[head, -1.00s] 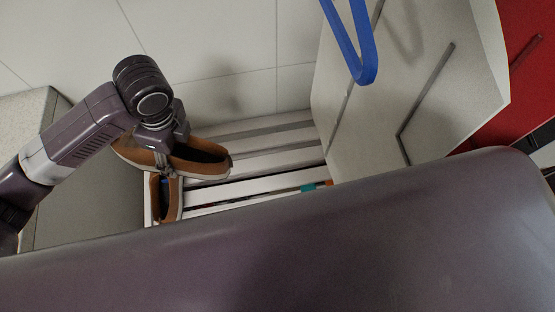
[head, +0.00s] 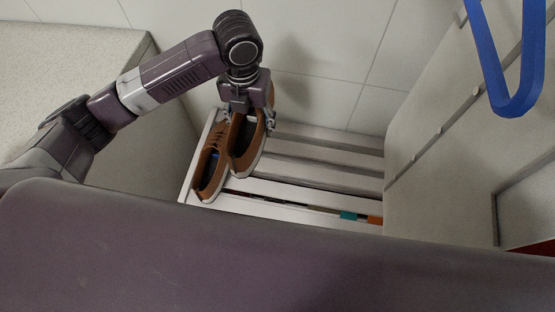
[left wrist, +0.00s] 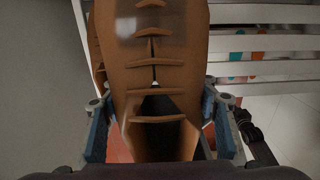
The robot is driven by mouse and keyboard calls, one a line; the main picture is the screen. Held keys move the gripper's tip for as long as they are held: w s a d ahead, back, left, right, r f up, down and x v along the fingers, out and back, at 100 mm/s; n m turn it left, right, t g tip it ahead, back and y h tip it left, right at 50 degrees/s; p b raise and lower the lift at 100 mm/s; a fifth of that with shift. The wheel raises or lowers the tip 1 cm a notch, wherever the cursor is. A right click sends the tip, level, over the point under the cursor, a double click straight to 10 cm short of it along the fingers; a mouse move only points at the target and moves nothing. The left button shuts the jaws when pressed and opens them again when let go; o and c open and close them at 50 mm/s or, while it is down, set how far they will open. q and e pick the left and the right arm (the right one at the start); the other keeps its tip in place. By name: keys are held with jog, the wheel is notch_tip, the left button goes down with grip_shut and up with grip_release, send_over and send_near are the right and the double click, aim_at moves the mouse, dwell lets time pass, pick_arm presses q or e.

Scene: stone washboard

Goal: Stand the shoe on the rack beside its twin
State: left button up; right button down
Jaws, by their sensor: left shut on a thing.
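A brown shoe with a pale sole (head: 246,150) is held by my left gripper (head: 250,112). The fingers are shut on its sides at the end farther from the camera. It fills the middle of the left wrist view (left wrist: 155,50), with a finger on each side. Its twin (head: 208,168) is on the left end of the white slatted rack (head: 310,156), close beside the held shoe on its left. The two point nearly the same way. I cannot tell whether the held shoe touches the rack. The twin is mostly hidden in the left wrist view. My right gripper is not in view.
A pale cabinet or panel (head: 435,135) closes off the rack's right side, with a blue loop (head: 508,90) hanging before it. A pale block (head: 75,60) stands left of the rack. The tiled wall (head: 330,40) is behind. The slats right of the shoes are free.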

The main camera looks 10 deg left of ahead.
pick_arm(q)
notch_tip(320, 180, down, 20)
jog(key=shift+r+b, duration=0.2)
jog(key=shift+b, duration=0.25)
jog(key=shift+f, duration=0.1)
jog(key=o, duration=1.4)
jog(key=shift+r, duration=0.4)
notch_tip(320, 180, up, 11)
jog(key=shift+s+r+p, duration=0.1)
jog(key=shift+r+p, duration=0.1)
jog(key=shift+p, duration=0.15)
